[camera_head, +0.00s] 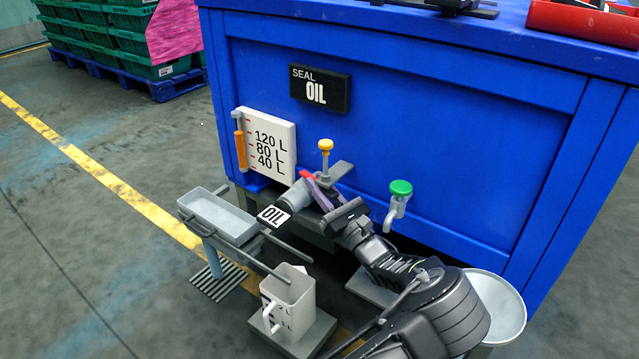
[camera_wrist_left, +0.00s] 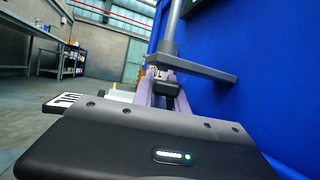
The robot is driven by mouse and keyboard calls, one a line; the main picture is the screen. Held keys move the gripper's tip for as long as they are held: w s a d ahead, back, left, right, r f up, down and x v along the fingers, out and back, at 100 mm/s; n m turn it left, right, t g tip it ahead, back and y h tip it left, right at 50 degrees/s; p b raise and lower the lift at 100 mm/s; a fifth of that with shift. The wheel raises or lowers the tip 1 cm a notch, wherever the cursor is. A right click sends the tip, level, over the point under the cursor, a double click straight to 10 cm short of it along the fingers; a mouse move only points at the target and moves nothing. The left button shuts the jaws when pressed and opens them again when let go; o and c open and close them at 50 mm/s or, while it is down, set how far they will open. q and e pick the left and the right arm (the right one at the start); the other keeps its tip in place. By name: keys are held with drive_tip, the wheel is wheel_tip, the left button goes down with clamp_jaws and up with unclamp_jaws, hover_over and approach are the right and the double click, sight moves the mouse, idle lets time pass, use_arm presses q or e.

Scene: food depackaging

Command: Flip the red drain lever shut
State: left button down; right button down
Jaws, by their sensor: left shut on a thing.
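The red drain lever (camera_head: 305,175) shows as a small red piece at the tips of my left gripper (camera_head: 318,190), low in front of the blue cabinet. The gripper's purple fingers are shut on it, and they hide most of it. A grey pipe (camera_head: 293,195) with an OIL label (camera_head: 273,216) lies just left of the fingers. In the left wrist view the fingers (camera_wrist_left: 160,90) point away beside the blue wall, close to a grey bar. The lever cannot be made out there. My right gripper is not in view.
A yellow-knobbed valve (camera_head: 325,147) and a green-knobbed tap (camera_head: 399,190) stand close to the gripper. A grey trough (camera_head: 222,219) is at left, a white jug (camera_head: 287,298) in front, and a pale bowl (camera_head: 505,305) at right. Open floor lies at left.

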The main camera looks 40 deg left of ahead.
use_arm(q)
drive_tip(key=c, duration=1.3)
unclamp_jaws()
drive_tip(key=t, duration=0.1)
drive_tip(key=s+m+t+h+b, duration=0.1)
drive_tip(key=t, duration=0.1)
drive_tip(key=shift+a+f+m, duration=0.1)
drive_tip(key=shift+f+m, duration=0.05)
drive_tip(key=shift+m, duration=0.15)
drive_tip(key=r+p+v, duration=0.1)
drive_tip(key=p+v, duration=0.2)
drive_tip(key=v, duration=0.4)
drive_tip(key=shift+s+a+f+n+g+h+p, duration=0.25)
drive_tip(key=shift+s+f+n+g+h+p, duration=1.35)
drive_tip(key=shift+s+f, duration=1.45)
drive_tip(key=shift+s+a+f+n+g+h+p, duration=0.25)
drive_tip(key=shift+s+f+n+g+h+p, duration=1.05)
drive_tip(key=shift+s, duration=2.75)
drive_tip(key=shift+s+a+f+n+g+h+p, duration=0.25)
drive_tip(key=shift+s+f+n+g+h+p, duration=0.45)
drive_tip(key=shift+s+f+g+h+p, duration=1.6)
